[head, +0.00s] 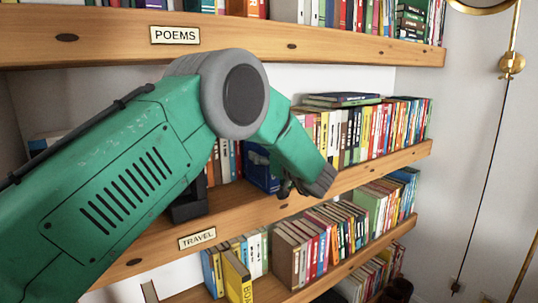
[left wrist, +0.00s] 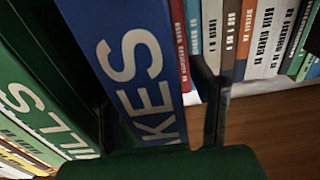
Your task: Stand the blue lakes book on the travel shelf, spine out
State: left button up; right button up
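The blue lakes book (head: 262,170) stands upright on the travel shelf (head: 232,222), left of the main row and partly behind my arm. In the left wrist view its blue spine (left wrist: 132,62) faces out with big white letters ending in "KES". My left gripper (head: 287,188) is at the spine. In the left wrist view its dark fingers (left wrist: 160,115) are on either side of the book, with a gap between the right finger and the spine, so it looks open. The TRAVEL label (head: 197,239) is on the shelf edge. My right gripper is out of view.
A green book (left wrist: 45,85) stands left of the blue one, a red book (left wrist: 180,45) right of it. A black block (head: 188,207) is on the shelf behind my arm. The poems shelf (head: 240,39) is above; a lower shelf holds more books (head: 320,240).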

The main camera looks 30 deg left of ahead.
pick_arm(q)
jog(key=shift+a, duration=0.2)
jog(key=shift+r, duration=0.15)
jog(key=b+v, duration=0.2)
jog(key=v, duration=1)
notch_tip(320, 180, down, 12)
jog(key=m+t+h, duration=0.3)
jog(key=m+t, duration=0.2)
jog(key=m, duration=0.1)
jog(key=s+d+f+m+g+h, duration=0.1)
jog(key=s+f+m+h, duration=0.4)
jog(key=f, duration=0.6)
jog(key=s+f+m+g+h, duration=0.1)
jog(key=s+f+h, duration=0.3)
jog(key=s+f, duration=0.55)
jog(key=s+d+f+g+h, duration=0.1)
jog(key=s+f+g, duration=0.2)
jog(key=s, duration=0.7)
jog(key=s+d+f+m+g+h, duration=0.1)
jog(key=s+f+g+h, duration=0.1)
jog(key=s, duration=0.8)
jog(key=s+d+f+m+g+h, duration=0.1)
jog(key=s+f+g, duration=0.3)
jog(key=s, duration=0.6)
notch_tip(320, 180, down, 2)
jog(key=shift+f+h, duration=0.1)
jog(key=shift+h, duration=0.2)
